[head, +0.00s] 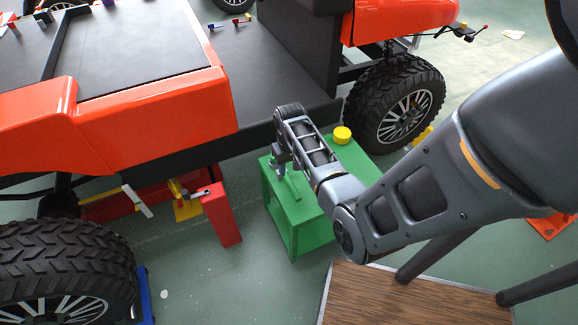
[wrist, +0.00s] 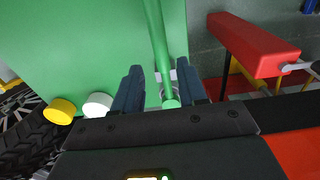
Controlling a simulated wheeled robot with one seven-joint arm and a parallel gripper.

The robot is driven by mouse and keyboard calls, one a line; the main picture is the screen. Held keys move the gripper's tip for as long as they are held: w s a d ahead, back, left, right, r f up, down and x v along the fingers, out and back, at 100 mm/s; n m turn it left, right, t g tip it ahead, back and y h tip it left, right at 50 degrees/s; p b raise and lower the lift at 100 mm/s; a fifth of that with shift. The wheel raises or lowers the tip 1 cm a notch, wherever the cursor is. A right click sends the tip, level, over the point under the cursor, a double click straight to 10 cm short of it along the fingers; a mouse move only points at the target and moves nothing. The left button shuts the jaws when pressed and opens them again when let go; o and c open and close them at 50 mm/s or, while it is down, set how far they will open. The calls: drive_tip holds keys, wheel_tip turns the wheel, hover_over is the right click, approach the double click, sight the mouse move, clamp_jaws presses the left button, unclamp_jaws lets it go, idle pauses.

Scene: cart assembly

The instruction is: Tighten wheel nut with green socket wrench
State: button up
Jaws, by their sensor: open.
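The green socket wrench (wrist: 157,35) shows in the wrist view as a long green bar with a round end, over the top of a green box. My gripper (wrist: 159,70) is open, with one dark finger on each side of the bar. I cannot tell whether either finger touches it. In the head view my gripper (head: 281,163) is low over the left part of the green box (head: 313,221), and a bit of the wrench (head: 293,184) shows beside it. The right wheel (head: 399,112) of the orange cart has a spoked hub; the wheel nut is too small to make out.
A yellow round cap (head: 342,135) stands on the box; a white one (wrist: 98,105) is beside it in the wrist view. A red stand (head: 222,214) is left of the box. The cart's black side (head: 190,142) is close behind my gripper. A wooden table (head: 400,298) is in front.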

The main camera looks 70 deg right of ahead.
sight(289, 180)
wheel_tip(289, 180, down, 7)
drive_tip(key=b, duration=0.6)
drive_tip(key=shift+w+f+b, duration=0.1)
drive_tip(key=shift+b, duration=0.3)
clamp_jaws()
drive_tip(key=shift+r, duration=0.2)
wheel_tip(289, 180, up, 5)
drive_tip(key=p, duration=0.5)
drive_tip(key=shift+p, duration=0.3)
drive_tip(key=shift+w, duration=0.1)
